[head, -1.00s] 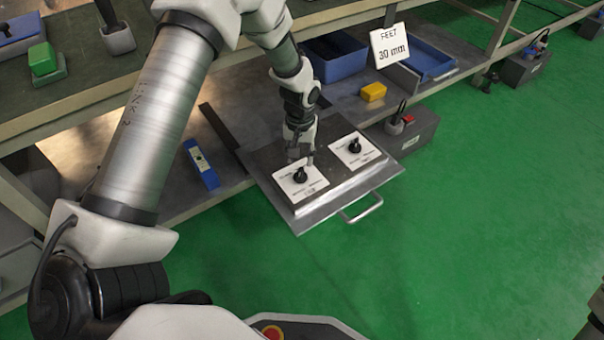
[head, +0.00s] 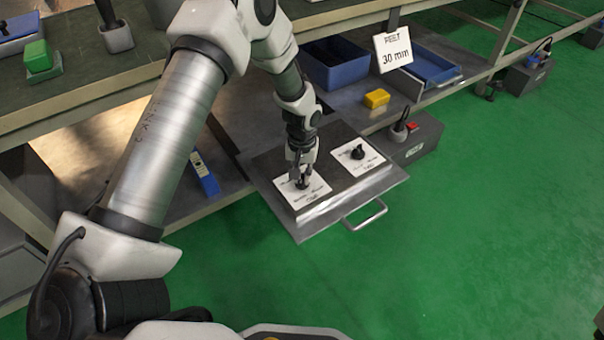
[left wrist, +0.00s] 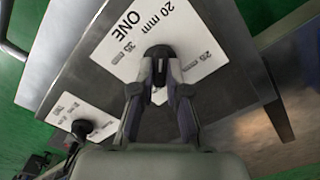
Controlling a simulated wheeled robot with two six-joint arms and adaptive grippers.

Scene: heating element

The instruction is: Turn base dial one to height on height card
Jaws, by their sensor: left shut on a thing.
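Base dial one is a black knob (left wrist: 158,52) on a white plate (left wrist: 110,45) marked ONE, with 20 mm, 25 mm and apparently 30 mm marks in the left wrist view. My left gripper (head: 301,184) is down at this dial, its two fingers (left wrist: 161,84) shut on the knob, one on each side. The pointer's exact direction is hidden by the fingers. A second black dial (head: 358,152) sits on its own white plate to the right and also shows in the left wrist view (left wrist: 82,128). The height card (head: 393,50) reads FEET 30 mm. My right gripper is not in view.
The dials are on a metal drawer plate with a handle (head: 364,215) over the green floor. A yellow block (head: 376,98), blue bins (head: 335,62) and a grey box with a red switch (head: 418,136) lie behind. A blue tool (head: 203,174) lies left.

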